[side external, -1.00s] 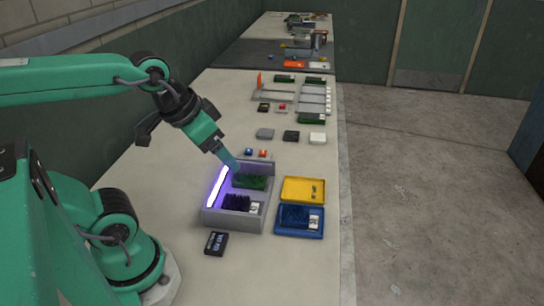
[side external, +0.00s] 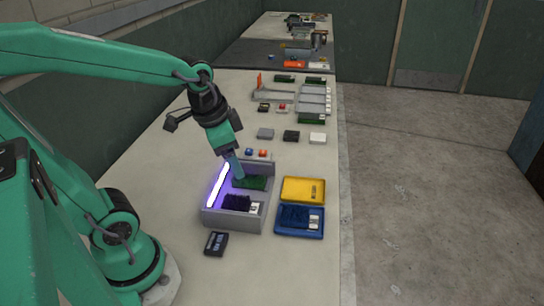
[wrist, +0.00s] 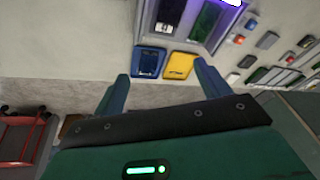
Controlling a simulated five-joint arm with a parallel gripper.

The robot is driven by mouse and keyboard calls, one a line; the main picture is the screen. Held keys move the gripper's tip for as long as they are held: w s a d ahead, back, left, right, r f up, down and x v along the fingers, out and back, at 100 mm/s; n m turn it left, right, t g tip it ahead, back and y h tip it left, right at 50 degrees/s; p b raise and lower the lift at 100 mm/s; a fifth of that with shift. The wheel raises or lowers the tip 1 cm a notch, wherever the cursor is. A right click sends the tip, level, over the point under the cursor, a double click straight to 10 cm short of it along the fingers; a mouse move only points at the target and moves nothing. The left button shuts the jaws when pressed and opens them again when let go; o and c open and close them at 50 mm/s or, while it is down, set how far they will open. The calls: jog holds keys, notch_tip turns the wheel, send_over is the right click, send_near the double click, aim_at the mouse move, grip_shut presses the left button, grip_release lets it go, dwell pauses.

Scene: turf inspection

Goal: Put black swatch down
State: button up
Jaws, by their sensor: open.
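The black swatch (side external: 236,202) lies in the front part of a grey box (side external: 265,203), with a small white label at its right. In the wrist view it is the dark patch (wrist: 172,12) near the top edge. A green swatch (side external: 256,183) lies behind it in the same box. My gripper (side external: 239,177) is tilted, with its tip over or near the green swatch; whether it touches cannot be told. In the wrist view its two blue-grey fingers (wrist: 161,70) are spread wide, with nothing held between them.
A lit purple-white bar (side external: 218,186) runs along the box's left side. A yellow tray (side external: 291,190) and a blue tray (side external: 300,234) stand right of the box, the blue one holding a dark blue swatch. A small black device (side external: 216,243) lies in front. Several blocks and racks stand behind.

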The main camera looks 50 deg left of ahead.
aim_at(239, 201)
jog(key=shift+w+a+f+m+g, duration=0.6)
jog(key=shift+a+f+m, duration=0.35)
jog(key=shift+f, duration=0.9)
jog(key=shift+w+a+f+m+g, duration=0.55)
jog(key=shift+a+f+m, duration=0.35)
jog(key=shift+f, duration=0.95)
jog(key=shift+w+a+f+m+g, duration=0.6)
jog(key=shift+a+f+m, duration=0.35)
jog(key=shift+f, duration=0.9)
jog(key=shift+f, duration=1.3)
jog(key=shift+f, duration=0.15)
jog(key=shift+d+f, duration=0.15)
jog(key=shift+f, duration=2.3)
jog(key=c, duration=1.1)
